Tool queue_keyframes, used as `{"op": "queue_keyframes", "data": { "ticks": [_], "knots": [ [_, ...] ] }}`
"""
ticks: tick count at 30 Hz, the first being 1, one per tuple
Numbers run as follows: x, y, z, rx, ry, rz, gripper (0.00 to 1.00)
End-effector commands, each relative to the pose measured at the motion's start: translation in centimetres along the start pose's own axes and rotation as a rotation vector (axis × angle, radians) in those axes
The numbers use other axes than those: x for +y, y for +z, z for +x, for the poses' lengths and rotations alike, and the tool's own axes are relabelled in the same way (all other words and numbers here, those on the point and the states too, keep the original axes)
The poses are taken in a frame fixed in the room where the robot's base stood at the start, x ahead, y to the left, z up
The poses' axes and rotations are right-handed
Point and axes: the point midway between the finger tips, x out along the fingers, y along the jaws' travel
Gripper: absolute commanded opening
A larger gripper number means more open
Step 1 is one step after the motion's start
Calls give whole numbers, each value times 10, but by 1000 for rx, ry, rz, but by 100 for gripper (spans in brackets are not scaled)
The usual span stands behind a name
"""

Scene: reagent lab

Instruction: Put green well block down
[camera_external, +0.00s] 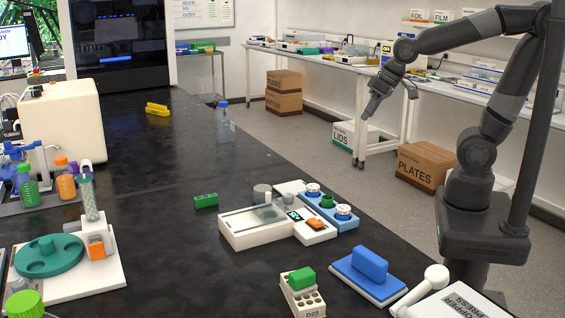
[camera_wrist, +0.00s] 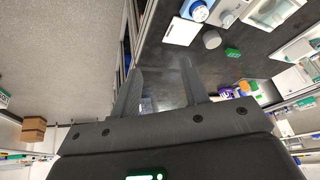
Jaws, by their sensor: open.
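A small green block (camera_external: 205,200) with marks on its top lies flat on the black bench, just left of a white device. It also shows in the wrist view (camera_wrist: 232,52), beside a grey cylinder (camera_wrist: 211,39). Another green block (camera_external: 301,278) sits on a cream rack (camera_external: 304,299) labelled D23 at the front of the bench. I cannot tell for certain which is the well block. My gripper (camera_external: 369,112) is raised over the aisle, right of the bench and well away from both blocks. In the wrist view its two fingers (camera_wrist: 160,66) are apart with nothing between them.
The white device (camera_external: 250,231) and a blue tray with knobs (camera_external: 345,222) stand mid-bench. A blue block (camera_external: 370,263) rests on a pad near the front right. A clear bottle (camera_external: 224,124) and yellow piece (camera_external: 157,109) stand farther back. Black bench surface between is clear.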

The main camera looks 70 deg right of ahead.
Motion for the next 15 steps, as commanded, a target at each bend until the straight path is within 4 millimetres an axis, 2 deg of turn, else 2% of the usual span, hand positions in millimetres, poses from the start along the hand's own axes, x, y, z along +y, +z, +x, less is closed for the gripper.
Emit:
{"op": "queue_keyframes", "data": {
  "ticks": [1,6,10,15],
  "knots": [
    [8,10,-14,16,1,-30,41],
    [33,41,-44,32,-2,-124,41],
    [44,58,-56,38,-12,-172,41],
    [51,68,-61,38,-18,-198,41]
  ]
}}
